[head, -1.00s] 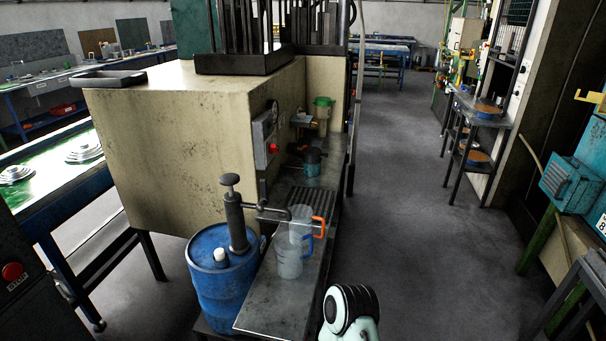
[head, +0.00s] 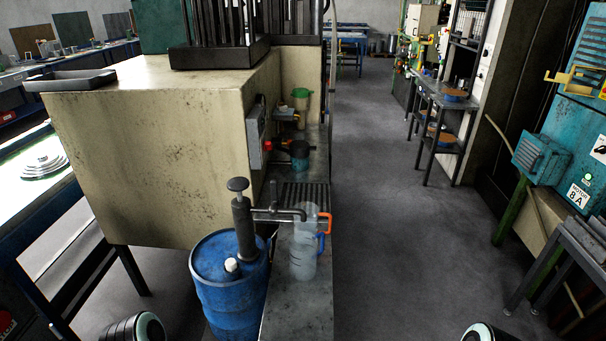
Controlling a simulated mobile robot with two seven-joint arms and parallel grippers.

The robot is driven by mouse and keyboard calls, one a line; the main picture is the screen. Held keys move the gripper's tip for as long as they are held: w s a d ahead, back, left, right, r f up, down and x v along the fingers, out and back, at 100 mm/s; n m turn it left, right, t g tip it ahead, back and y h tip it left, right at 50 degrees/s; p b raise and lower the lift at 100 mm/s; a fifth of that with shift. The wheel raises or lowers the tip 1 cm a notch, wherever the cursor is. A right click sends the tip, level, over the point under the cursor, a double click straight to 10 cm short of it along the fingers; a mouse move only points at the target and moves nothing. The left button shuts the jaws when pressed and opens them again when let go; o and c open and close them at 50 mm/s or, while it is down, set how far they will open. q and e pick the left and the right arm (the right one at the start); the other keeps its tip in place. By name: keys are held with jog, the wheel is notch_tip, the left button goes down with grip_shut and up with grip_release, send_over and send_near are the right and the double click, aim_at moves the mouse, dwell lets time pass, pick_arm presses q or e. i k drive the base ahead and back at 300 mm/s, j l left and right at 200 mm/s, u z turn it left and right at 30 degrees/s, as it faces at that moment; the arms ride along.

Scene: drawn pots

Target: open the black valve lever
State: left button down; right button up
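A blue drum (head: 225,298) stands at the lower middle with a dark hand pump (head: 244,228) upright on its top. A thin spout pipe (head: 290,213) runs right from the pump and bends down over a clear jug (head: 303,262). A small dark upright piece (head: 273,192) stands on this pipe. It may be the black valve lever, but it is too small to be sure. Neither of my grippers is in view. Only rounded parts of my arms show at the bottom edge.
The jug stands on a narrow metal bench (head: 300,318) beside a large beige machine (head: 150,165). Orange and blue handles show at the jug. Clear grey floor (head: 400,240) lies to the right. A teal machine (head: 570,150) stands at the far right.

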aim_at(275, 199)
jog(key=i+j+z, duration=0.1)
jog(key=j+z, duration=0.15)
jog(key=z, duration=0.15)
jog(key=j+z, duration=0.6)
jog(key=z, duration=0.15)
jog(key=i, duration=0.05)
